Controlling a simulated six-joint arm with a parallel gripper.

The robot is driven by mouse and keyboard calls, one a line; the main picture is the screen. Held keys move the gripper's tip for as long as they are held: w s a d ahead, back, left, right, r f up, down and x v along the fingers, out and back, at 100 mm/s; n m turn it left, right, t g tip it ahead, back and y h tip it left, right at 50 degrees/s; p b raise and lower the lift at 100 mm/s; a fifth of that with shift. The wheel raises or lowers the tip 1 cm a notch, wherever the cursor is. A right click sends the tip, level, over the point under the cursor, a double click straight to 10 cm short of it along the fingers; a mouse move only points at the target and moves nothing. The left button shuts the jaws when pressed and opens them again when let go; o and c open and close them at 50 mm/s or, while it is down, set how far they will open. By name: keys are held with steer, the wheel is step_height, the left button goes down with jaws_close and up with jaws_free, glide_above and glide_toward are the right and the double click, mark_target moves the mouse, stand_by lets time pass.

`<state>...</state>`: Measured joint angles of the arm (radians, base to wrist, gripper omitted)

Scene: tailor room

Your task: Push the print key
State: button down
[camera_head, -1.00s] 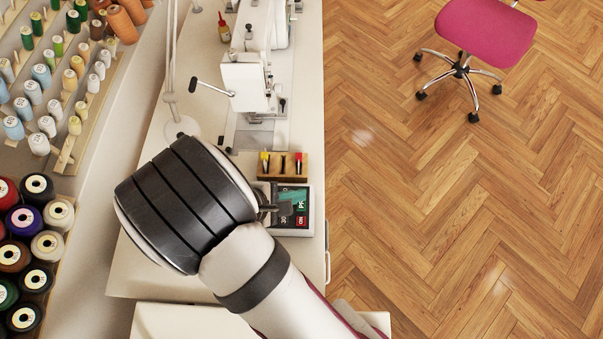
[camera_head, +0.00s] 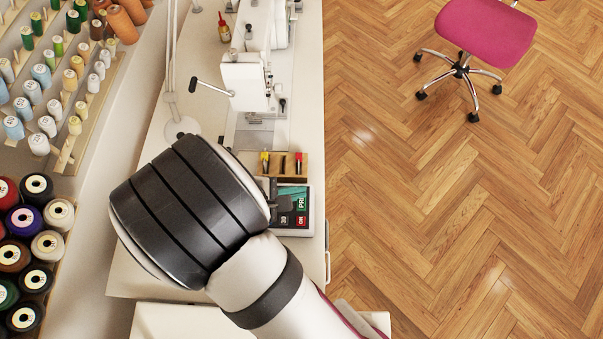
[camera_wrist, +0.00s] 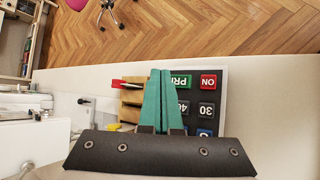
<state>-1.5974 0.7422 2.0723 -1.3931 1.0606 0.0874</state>
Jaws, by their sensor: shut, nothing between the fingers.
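The print key is a green key marked "PRI" (camera_head: 301,201) on a small dark keypad device (camera_head: 308,226) on the white table. In the head view my wrist hides most of the gripper.
A red "ON" key (camera_wrist: 208,82), a "30" key (camera_wrist: 205,110) and a partly covered "40" key (camera_wrist: 184,107) sit close by. A wooden holder (camera_head: 290,172) with small coloured items stands behind the device. A sewing machine (camera_head: 245,80) is farther back.

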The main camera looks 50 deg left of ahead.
steer(key=shift+r, duration=2.25)
